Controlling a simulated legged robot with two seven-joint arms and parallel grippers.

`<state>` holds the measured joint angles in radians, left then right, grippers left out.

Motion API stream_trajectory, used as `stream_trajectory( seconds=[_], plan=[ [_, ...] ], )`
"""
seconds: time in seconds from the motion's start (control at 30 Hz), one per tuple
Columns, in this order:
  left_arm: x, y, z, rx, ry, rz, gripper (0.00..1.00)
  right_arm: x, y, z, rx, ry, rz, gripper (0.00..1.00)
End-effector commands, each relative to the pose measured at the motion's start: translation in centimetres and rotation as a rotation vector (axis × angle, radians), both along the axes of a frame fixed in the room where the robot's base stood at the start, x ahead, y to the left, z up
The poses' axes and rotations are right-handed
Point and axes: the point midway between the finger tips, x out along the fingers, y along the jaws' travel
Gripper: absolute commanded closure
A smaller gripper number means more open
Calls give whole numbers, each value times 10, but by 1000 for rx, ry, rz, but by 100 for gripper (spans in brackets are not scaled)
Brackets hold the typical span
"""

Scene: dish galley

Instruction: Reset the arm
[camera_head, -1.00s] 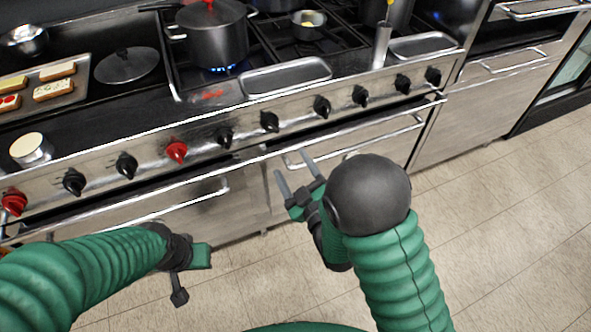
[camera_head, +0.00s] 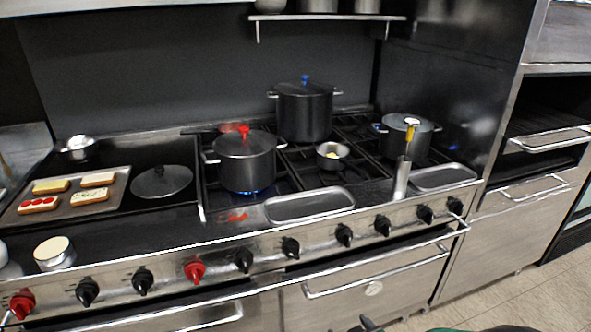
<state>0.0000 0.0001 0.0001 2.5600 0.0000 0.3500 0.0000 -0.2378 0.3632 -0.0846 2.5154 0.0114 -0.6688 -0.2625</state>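Only a grey fingertip of my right gripper (camera_head: 370,323) shows at the bottom edge, in front of the lower oven drawer. A sliver of green arm shows beside it. The rest of this gripper is below the picture, so I cannot tell whether it is open or shut. My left arm and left gripper are out of view.
The stove front (camera_head: 290,250) runs across the view with knobs and bar handles. On top stand a pot with a red knob (camera_head: 245,160), a taller pot (camera_head: 304,112), a third pot (camera_head: 407,135) and a sandwich tray (camera_head: 65,211). Floor (camera_head: 530,295) is clear at right.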

Motion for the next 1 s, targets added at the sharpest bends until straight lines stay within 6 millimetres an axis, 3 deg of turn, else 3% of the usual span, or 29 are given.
stream_trajectory(
  seconds=[0.13, 0.3, 0.43, 0.5, 0.8, 0.9, 1.0],
  plan=[
    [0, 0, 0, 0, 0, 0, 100, -50, -33, -10, 64, 283, -146, 33],
    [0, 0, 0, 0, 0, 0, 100, -113, -56, -12, 107, 543, -288, 33],
    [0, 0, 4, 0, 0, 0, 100, -161, -68, -1, 127, 714, -389, 33],
    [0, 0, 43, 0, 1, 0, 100, -159, -66, 35, 124, 709, -379, 33],
    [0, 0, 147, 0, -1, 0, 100, -158, -65, 138, 122, 709, -377, 33],
    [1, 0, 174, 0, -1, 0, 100, -158, -65, 166, 121, 709, -376, 33],
    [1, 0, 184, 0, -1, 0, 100, -158, -65, 175, 121, 709, -375, 33]
  ],
)
